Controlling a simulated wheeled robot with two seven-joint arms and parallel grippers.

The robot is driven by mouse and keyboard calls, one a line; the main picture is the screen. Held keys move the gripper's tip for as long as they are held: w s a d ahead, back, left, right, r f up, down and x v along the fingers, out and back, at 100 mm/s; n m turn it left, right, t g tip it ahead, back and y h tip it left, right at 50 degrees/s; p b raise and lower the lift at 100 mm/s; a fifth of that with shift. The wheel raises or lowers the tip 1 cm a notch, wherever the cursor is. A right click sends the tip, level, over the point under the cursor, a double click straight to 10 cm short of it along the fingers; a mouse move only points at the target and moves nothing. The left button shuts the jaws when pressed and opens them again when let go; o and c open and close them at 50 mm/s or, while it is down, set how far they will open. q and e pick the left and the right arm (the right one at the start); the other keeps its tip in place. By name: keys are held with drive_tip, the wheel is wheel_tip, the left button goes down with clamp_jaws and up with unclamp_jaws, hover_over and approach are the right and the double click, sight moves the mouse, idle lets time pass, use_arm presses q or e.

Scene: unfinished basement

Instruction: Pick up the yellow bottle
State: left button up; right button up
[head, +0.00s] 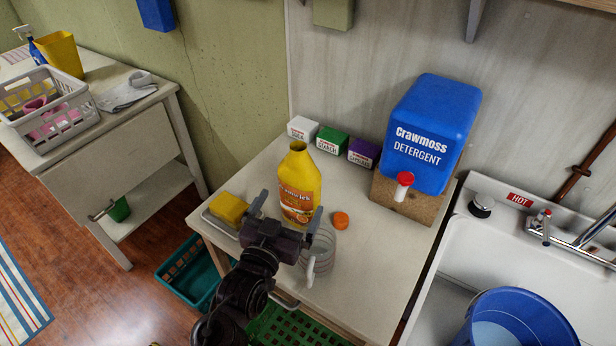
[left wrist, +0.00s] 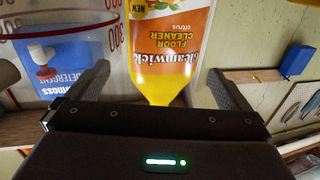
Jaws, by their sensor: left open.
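The yellow bottle (head: 299,183), with an orange floor-cleaner label and an uncapped neck, stands upright on the small table (head: 375,270). My left gripper (head: 287,211) is open just in front of it, with fingers pointing towards its lower part. In the left wrist view, the bottle (left wrist: 168,50) appears upside down between the two open fingers (left wrist: 160,82). I cannot tell whether either finger touches it. My right gripper is not in view.
A clear measuring cup (head: 322,255) and orange cap (head: 341,220) are right of the bottle; a yellow sponge (head: 229,208) is left. Small boxes (head: 332,141) stand behind. A blue detergent container (head: 432,130) is at right, beside the sink (head: 445,300).

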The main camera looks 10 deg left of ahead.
sight(294, 188)
use_arm(q)
drive_tip(key=shift+w, duration=0.35)
drive_tip(key=shift+w+d+r, duration=0.1)
drive_tip(key=shift+w+r, duration=0.05)
drive_tip(key=shift+w, duration=0.15)
drive_tip(key=shift+w+r+p, duration=0.15)
drive_tip(key=shift+w+p, duration=0.25)
drive_tip(key=shift+w, duration=0.15)
drive_tip(key=shift+w+r+p, duration=0.15)
drive_tip(key=shift+w+p, duration=0.2)
drive_tip(key=shift+w, duration=0.15)
drive_tip(key=w, duration=0.2)
drive_tip(key=w+p, duration=0.1)
drive_tip(key=shift+w+d+f, duration=0.1)
drive_tip(key=shift+w+d, duration=0.1)
drive_tip(key=shift+w, duration=0.2)
drive_tip(key=shift+w+f, duration=0.1)
drive_tip(key=shift+w, duration=0.2)
drive_tip(key=shift+s, duration=0.1)
drive_tip(key=c, duration=1.2)
drive_tip(key=shift+c, duration=0.6)
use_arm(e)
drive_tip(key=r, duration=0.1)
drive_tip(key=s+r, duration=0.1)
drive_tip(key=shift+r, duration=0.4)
use_arm(q)
drive_tip(key=shift+r, duration=0.25)
